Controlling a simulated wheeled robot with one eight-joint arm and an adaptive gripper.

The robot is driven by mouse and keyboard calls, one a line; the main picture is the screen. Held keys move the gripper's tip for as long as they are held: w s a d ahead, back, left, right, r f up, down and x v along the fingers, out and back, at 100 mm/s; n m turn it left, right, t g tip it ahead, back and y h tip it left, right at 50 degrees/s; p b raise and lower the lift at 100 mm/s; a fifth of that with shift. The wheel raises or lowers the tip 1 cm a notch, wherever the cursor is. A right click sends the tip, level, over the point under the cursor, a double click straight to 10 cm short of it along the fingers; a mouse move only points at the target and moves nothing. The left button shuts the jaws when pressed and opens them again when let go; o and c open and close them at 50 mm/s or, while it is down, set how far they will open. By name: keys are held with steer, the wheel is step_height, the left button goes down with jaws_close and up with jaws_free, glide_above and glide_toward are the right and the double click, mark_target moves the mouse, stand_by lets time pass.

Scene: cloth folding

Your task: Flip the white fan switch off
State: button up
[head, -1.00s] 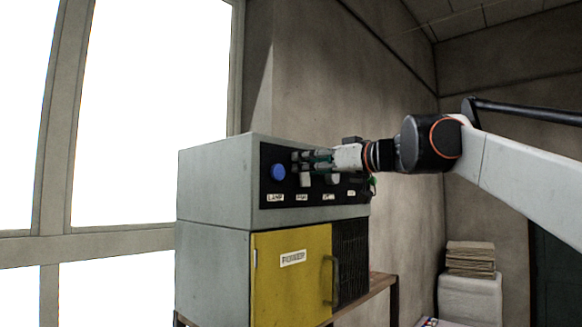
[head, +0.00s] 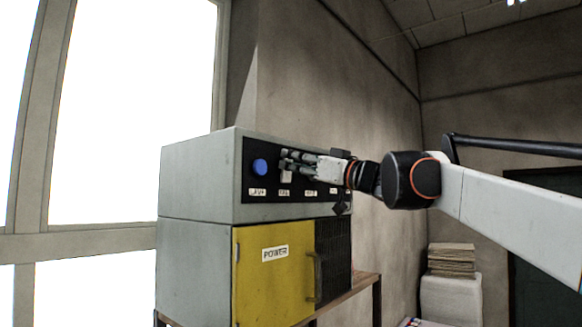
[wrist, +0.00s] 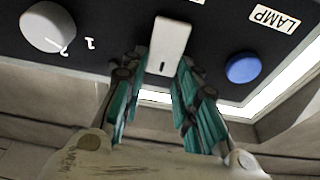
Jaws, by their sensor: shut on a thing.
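The white fan switch (wrist: 168,45) is a white block on the black panel, between my gripper's two fingers in the wrist view. In the head view the white switch (head: 287,176) shows just below the fingertips, above a small label that is too blurred to read surely. My gripper (wrist: 160,68) is shut on the switch, its green-padded fingers on either side. In the head view my gripper (head: 286,160) reaches in from the right, across the front of the panel (head: 250,190), and hides part of it.
A blue button (wrist: 243,67) sits beside the switch, near the LAMP label (wrist: 274,18). A white dial (wrist: 47,27) marked 1 and 2 is on the other side. Below the panel is a yellow POWER door (head: 275,285) with a handle. Stacked papers (head: 452,258) lie at right.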

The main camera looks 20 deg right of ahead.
steer(key=shift+s, duration=0.1)
stand_by(0.3)
steer(key=o, duration=1.1)
steer(key=shift+c, duration=0.2)
step_height(320, 180, up, 10)
steer(key=shift+f, duration=0.1)
